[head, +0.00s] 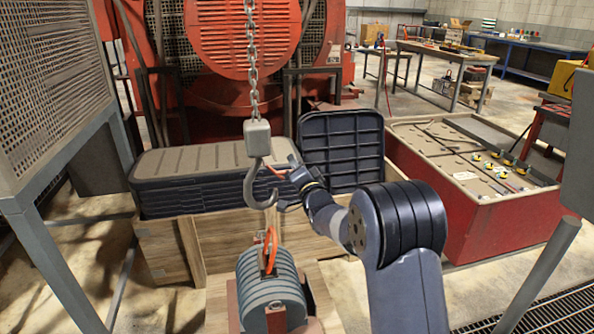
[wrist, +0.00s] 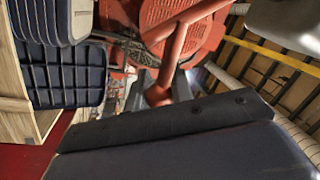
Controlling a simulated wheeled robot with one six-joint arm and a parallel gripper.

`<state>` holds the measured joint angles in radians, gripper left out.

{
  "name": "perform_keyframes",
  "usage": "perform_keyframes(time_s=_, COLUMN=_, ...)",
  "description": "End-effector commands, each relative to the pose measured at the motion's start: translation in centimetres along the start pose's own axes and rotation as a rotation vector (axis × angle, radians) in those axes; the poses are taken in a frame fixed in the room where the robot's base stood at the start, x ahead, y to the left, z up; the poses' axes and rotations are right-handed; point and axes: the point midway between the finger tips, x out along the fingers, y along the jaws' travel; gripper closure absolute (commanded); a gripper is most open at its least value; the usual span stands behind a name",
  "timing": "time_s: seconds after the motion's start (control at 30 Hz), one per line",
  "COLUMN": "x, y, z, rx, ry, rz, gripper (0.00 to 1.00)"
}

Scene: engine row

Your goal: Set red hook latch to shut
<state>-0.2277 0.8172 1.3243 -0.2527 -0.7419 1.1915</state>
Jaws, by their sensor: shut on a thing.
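The grey hook (head: 250,188) hangs from a pale block (head: 257,138) on a chain, its mouth facing right. The small red latch (head: 274,170) slants from near the hook's shank out to the right, towards my gripper (head: 284,186). Its free end appears apart from the hook's tip. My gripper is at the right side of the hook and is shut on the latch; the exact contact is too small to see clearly. In the wrist view, a red bar that looks like the latch (wrist: 162,88) rises behind a large dark grey slab, which hides the lower part.
Below the hook stands a ribbed grey load (head: 268,285) with an orange ring (head: 270,248) on top. Stacked black trays (head: 205,180) lie left, and an upright black tray (head: 342,150) stands behind my arm. A red bin (head: 440,205) is on the right.

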Motion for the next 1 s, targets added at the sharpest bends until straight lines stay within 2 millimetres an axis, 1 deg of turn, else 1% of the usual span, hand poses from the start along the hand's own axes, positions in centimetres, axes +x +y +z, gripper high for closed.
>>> perform_keyframes(time_s=0.03, x=-0.2, y=0.9, z=0.9, rx=0.039, ry=0.006, rz=0.000, gripper=1.00)
perform_keyframes(time_s=0.2, x=-0.3, y=1.5, z=1.8, rx=0.172, ry=0.032, rz=-0.002, gripper=1.00)
perform_keyframes(time_s=0.43, x=-0.3, y=1.9, z=2.8, rx=0.305, ry=0.058, rz=-0.003, gripper=1.00)
perform_keyframes(time_s=0.67, x=-0.3, y=2.0, z=3.3, rx=0.375, ry=0.072, rz=-0.002, gripper=1.00)
perform_keyframes(time_s=1.0, x=-0.3, y=1.9, z=3.4, rx=0.396, ry=0.075, rz=-0.002, gripper=1.00)
